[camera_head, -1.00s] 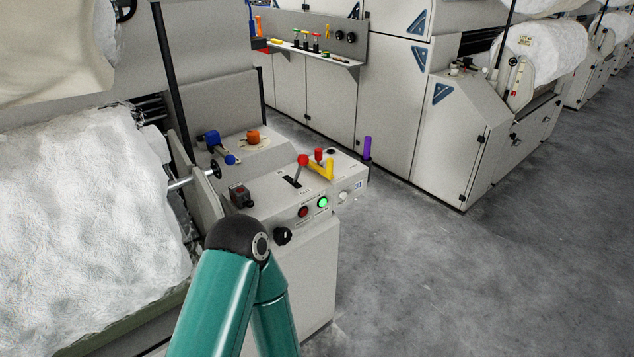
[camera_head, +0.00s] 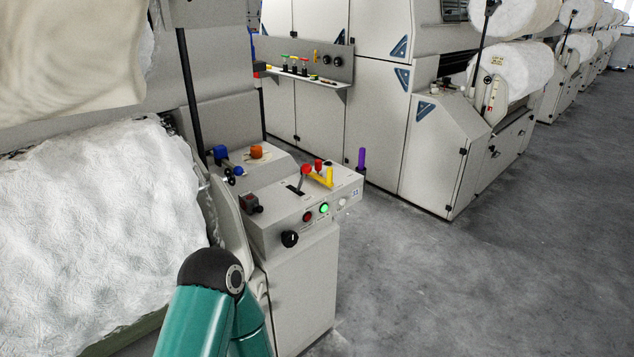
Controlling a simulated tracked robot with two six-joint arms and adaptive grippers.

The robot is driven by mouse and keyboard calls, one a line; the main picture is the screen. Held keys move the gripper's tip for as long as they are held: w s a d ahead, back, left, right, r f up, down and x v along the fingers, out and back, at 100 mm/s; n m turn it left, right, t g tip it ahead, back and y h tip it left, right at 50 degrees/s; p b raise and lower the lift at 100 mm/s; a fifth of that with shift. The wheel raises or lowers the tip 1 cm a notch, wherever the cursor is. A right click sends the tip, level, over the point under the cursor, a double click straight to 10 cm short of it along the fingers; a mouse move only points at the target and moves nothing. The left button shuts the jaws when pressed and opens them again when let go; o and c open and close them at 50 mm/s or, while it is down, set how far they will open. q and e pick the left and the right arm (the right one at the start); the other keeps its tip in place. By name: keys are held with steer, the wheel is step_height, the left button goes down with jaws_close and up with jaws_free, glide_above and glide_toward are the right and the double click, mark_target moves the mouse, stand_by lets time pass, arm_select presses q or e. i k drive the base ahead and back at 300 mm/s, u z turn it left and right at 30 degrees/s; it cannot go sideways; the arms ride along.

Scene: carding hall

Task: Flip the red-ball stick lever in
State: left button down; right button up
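The red-ball stick lever (camera_head: 306,170) rises from a dark slot in the top of a light grey control box (camera_head: 275,210) near the middle of the head view. Its stick leans a little to the right and away from me. Nothing is touching it. Neither of my grippers shows. One teal arm of mine with a black joint stands at the bottom, in front of the box and left of its lower part; its gripper end is out of view.
Beside the lever are a yellow handle (camera_head: 322,178), a red button (camera_head: 307,217), a lit green button (camera_head: 324,208) and a black knob (camera_head: 290,239). A purple stick (camera_head: 361,160) stands at the box's far end. White fibre (camera_head: 90,220) fills the left. The floor (camera_head: 450,290) at right is clear.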

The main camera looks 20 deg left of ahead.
mark_target(306, 168)
steer(key=u, duration=0.1)
steer(key=i, duration=0.95)
steer(key=z, duration=0.1)
